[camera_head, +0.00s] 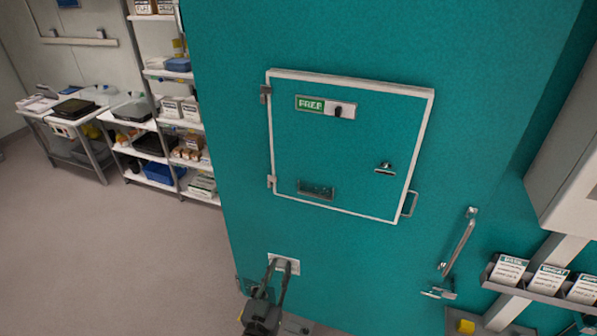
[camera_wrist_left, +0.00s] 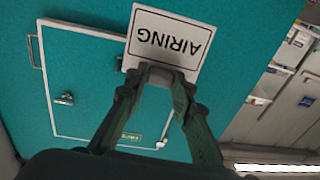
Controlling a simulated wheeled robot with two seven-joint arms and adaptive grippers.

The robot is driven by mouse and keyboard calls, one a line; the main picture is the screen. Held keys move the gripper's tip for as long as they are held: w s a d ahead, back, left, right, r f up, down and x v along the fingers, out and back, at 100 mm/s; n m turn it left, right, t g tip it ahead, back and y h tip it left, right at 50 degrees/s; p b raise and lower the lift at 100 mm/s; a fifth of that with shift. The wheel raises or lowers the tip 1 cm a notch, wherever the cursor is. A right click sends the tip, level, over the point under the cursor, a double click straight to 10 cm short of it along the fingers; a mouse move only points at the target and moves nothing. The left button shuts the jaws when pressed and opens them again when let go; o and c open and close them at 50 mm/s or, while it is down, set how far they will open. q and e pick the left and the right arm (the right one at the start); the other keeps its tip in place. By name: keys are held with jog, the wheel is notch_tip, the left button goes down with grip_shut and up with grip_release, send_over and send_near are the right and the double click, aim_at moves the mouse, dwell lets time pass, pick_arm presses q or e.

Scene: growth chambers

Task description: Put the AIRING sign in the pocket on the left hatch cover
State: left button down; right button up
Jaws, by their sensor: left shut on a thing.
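The AIRING sign is a white card with a dark border and black letters; it shows upside down in the left wrist view (camera_wrist_left: 170,38) and edge-up in the head view (camera_head: 284,264). My left gripper (camera_head: 281,270) is shut on the sign's edge, and its fingertips also show in the left wrist view (camera_wrist_left: 160,78). The hatch cover (camera_head: 350,150) is a teal panel with a white frame, closed. Its pocket (camera_head: 316,190) is a small metal holder low on the cover, and looks empty. The gripper and sign are below and left of the pocket, apart from it. My right gripper is out of view.
The cover has a green label plate (camera_head: 325,106), a latch (camera_head: 385,169) and a side handle (camera_head: 409,204). A long door handle (camera_head: 459,240) stands to the right. A rack (camera_head: 526,293) with several cards is at lower right. Shelves (camera_head: 176,128) stand at the left; floor there is clear.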

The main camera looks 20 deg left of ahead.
pick_arm(q)
jog(key=w+d+r+h+p, duration=0.1)
jog(key=w+r+p, duration=0.3)
jog(key=r+p, duration=0.3)
jog(key=w+d+r+m+p, duration=0.1)
jog(key=w+r+p, duration=0.3)
jog(key=r, duration=0.5)
jog(key=w+d+r+h+p, duration=0.1)
jog(key=w+r+p, duration=0.2)
jog(key=r+p, duration=0.45)
jog(key=shift+w+f+b, duration=0.35)
jog(key=shift+w+b, duration=0.4)
jog(key=shift+w, duration=0.95)
jog(key=shift+w+f+b, duration=0.35)
jog(key=shift+w+b, duration=0.45)
jog(key=shift+w, duration=0.9)
jog(key=shift+w+f+b, duration=0.35)
jog(key=shift+w+b, duration=0.4)
jog(key=shift+w, duration=1.2)
